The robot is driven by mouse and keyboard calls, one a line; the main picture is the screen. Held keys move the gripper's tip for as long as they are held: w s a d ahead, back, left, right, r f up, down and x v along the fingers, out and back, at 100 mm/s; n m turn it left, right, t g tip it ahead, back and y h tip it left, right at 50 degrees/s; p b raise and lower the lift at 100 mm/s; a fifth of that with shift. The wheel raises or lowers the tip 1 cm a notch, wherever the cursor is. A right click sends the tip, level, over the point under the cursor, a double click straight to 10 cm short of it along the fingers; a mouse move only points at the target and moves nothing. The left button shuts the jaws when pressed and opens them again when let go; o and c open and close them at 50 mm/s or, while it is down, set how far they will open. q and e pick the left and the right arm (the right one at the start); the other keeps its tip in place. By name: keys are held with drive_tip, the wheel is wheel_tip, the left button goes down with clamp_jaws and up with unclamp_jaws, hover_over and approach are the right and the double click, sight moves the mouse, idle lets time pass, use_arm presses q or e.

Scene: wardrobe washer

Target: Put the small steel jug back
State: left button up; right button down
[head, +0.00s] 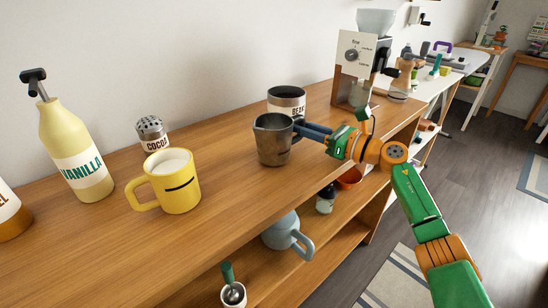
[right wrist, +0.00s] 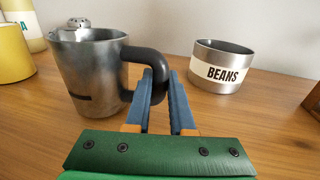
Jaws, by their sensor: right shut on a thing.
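The small steel jug (head: 272,142) is upright at the wooden counter top, near its front edge. In the right wrist view the jug (right wrist: 88,78) stands to the left with its dark handle (right wrist: 133,62) towards me. My right gripper (head: 303,130) reaches in from the right and is shut on the jug's handle; its blue fingers (right wrist: 160,88) show close up in the wrist view. The jug's base looks on or very close to the wood; I cannot tell a small gap. My left gripper is not in view.
A beans tin (head: 287,98) stands just behind the jug. A yellow mug (head: 172,184), a cocoa shaker (head: 152,134) and a vanilla bottle (head: 72,150) stand to the left. A coffee grinder (head: 355,65) stands further right. A blue-grey jug (head: 283,233) is on the shelf below.

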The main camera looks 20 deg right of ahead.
drive_tip(key=shift+f+b, duration=0.3)
drive_tip(key=c, duration=0.7)
unclamp_jaws()
drive_tip(key=b+v, duration=0.2)
drive_tip(key=v, duration=0.4)
drive_tip(key=shift+s+d+f+b, duration=0.15)
drive_tip(key=shift+s+d+b, duration=0.05)
drive_tip(key=shift+s+b, duration=0.1)
drive_tip(key=shift+s, duration=0.25)
